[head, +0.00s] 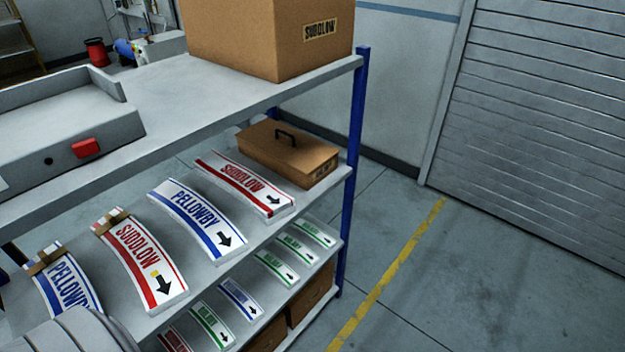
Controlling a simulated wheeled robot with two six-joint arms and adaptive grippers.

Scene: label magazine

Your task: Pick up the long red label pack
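Two red-and-white label packs marked SUDLOW lie on the middle shelf. One red pack (140,262) is at the front, curved, with a brown band at its upper end, a small yellow mark and a black arrow. The other red pack (243,184) is farther back, near the brown box, with no band visible. I cannot tell for sure which is longer. A smaller red pack (174,341) on the lower shelf is cut off by the frame. Neither gripper is in view. A grey rounded part of mine covers the bottom left corner.
A blue FELLOWBY pack (198,219) lies between the red packs; another (65,285) is at the left. A lidded brown box (288,152) stands at the shelf's far end. The upper shelf (225,92) overhangs, with a blue post (356,130) at its corner. Right floor is clear.

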